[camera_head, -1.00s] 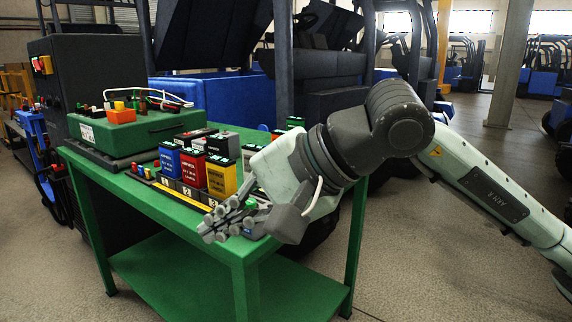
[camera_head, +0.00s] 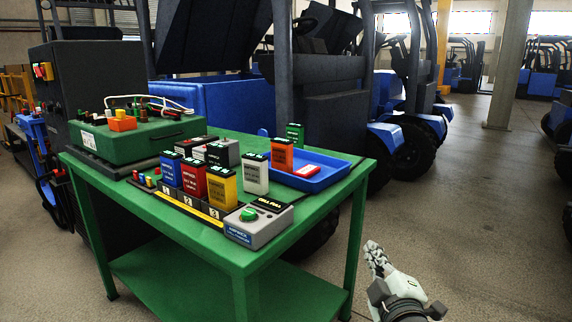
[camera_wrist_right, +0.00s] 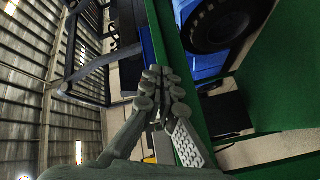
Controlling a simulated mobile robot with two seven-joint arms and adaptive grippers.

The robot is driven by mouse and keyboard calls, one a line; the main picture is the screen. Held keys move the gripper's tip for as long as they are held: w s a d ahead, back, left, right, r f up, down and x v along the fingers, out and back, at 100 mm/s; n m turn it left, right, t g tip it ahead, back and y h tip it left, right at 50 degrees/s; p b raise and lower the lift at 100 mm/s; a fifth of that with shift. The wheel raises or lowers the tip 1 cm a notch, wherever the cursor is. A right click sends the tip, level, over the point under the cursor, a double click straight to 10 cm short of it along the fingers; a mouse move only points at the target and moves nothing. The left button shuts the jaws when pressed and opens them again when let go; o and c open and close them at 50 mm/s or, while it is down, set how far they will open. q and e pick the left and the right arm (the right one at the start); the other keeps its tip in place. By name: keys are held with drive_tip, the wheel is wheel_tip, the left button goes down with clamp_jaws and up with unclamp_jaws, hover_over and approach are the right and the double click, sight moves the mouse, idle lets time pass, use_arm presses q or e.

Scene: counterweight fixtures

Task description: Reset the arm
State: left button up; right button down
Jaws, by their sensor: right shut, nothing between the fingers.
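My right gripper (camera_head: 376,258) is low at the right of the head view, off the right side of the green table (camera_head: 190,222). Its fingers are together and hold nothing. In the right wrist view the closed fingers (camera_wrist_right: 162,85) show in the middle, with the table's green edge beside and beyond them. The gripper is apart from the table and touches nothing that I can see. Most of my right arm is out of the head view. My left gripper is not in view.
On the table stand blue (camera_head: 171,168), red (camera_head: 193,178) and yellow (camera_head: 222,187) batteries in numbered slots, a grey box with a green knob (camera_head: 258,224), a white battery (camera_head: 255,174) and a blue tray (camera_head: 335,176) with an orange battery (camera_head: 282,155).

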drive_tip(key=s+d+f+m+g+h, duration=0.1)
drive_tip(key=s+d+f+m+g, duration=0.15)
drive_tip(key=f, duration=0.35)
drive_tip(key=s+d+f+m+g+h, duration=0.1)
drive_tip(key=s+d+f+g, duration=0.15)
drive_tip(key=f, duration=0.35)
drive_tip(key=s+d+f+m+g, duration=0.1)
drive_tip(key=s+f+m+g, duration=0.1)
drive_tip(key=s+f, duration=0.3)
drive_tip(key=s+d+f+m+g, duration=0.3)
drive_tip(key=s+f+m+g, duration=0.2)
drive_tip(key=s+f, duration=1.1)
drive_tip(key=shift+s+f+g+p, duration=0.2)
drive_tip(key=shift+s+g+p, duration=0.2)
drive_tip(key=shift+s+g, duration=0.75)
